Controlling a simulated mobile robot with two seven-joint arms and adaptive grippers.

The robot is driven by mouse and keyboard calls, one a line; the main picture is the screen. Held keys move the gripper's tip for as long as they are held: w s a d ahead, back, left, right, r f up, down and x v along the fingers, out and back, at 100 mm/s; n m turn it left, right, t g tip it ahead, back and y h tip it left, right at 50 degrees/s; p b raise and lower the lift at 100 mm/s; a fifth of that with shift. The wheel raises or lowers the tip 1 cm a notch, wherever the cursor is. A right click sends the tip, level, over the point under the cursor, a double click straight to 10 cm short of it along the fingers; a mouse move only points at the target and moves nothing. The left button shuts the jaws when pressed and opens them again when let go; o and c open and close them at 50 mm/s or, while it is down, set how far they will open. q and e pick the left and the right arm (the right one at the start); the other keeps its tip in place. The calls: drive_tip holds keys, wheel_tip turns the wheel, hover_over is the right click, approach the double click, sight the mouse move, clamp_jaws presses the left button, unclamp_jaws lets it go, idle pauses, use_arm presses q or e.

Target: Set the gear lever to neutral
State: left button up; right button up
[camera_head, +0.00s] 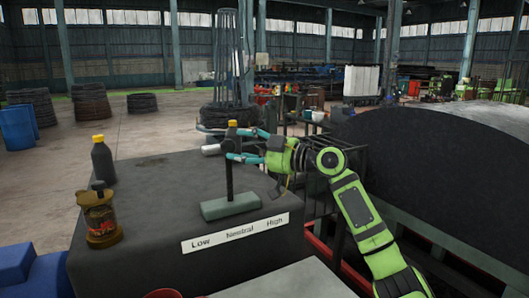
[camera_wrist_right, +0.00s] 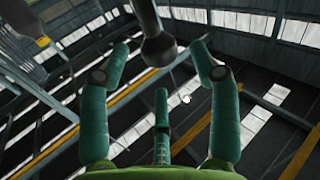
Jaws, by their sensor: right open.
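The gear lever (camera_head: 229,178) is a dark rod standing roughly upright on a grey-green base (camera_head: 231,206) on the dark cabinet top. My right gripper (camera_head: 216,144) reaches in from the right at the lever's upper end, fingers open. In the right wrist view, a dark ball knob (camera_wrist_right: 158,49) sits between the open fingertips, with gaps on both sides. A pale grey cylinder (camera_head: 211,149) shows by the fingertips. My left gripper is out of view.
A dark bottle with a yellow cap (camera_head: 103,162) and a brown-gold container (camera_head: 101,219) stand on the left of the cabinet top (camera_head: 160,195). A large dark curved drum (camera_head: 430,150) stands to the right, behind my right arm. The cabinet top between the bottle and lever is clear.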

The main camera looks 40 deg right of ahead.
drive_tip(key=v, duration=0.7)
idle(0.5)
